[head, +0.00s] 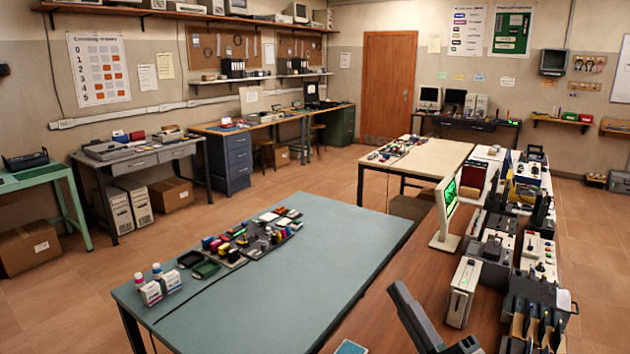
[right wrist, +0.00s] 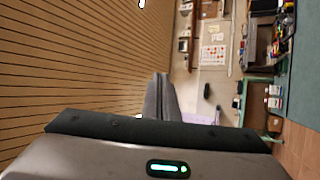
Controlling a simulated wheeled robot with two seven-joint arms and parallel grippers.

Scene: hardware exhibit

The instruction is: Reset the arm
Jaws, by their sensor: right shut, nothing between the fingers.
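My right gripper (head: 401,293) shows at the bottom of the head view as a dark grey shape rising over the brown wooden counter (head: 375,318). In the right wrist view its fingers (right wrist: 160,88) are together, with nothing between them. They point away from the camera, and the wrist view is turned on its side. My left gripper is not in view in the head view.
A teal table (head: 330,235) with small coloured parts stands left of the gripper. A white device (head: 463,290) and a monitor with a green screen (head: 446,210) stand on the counter, close to the gripper. Tools and boxes crowd the right side. The tiled floor (head: 240,205) is open beyond.

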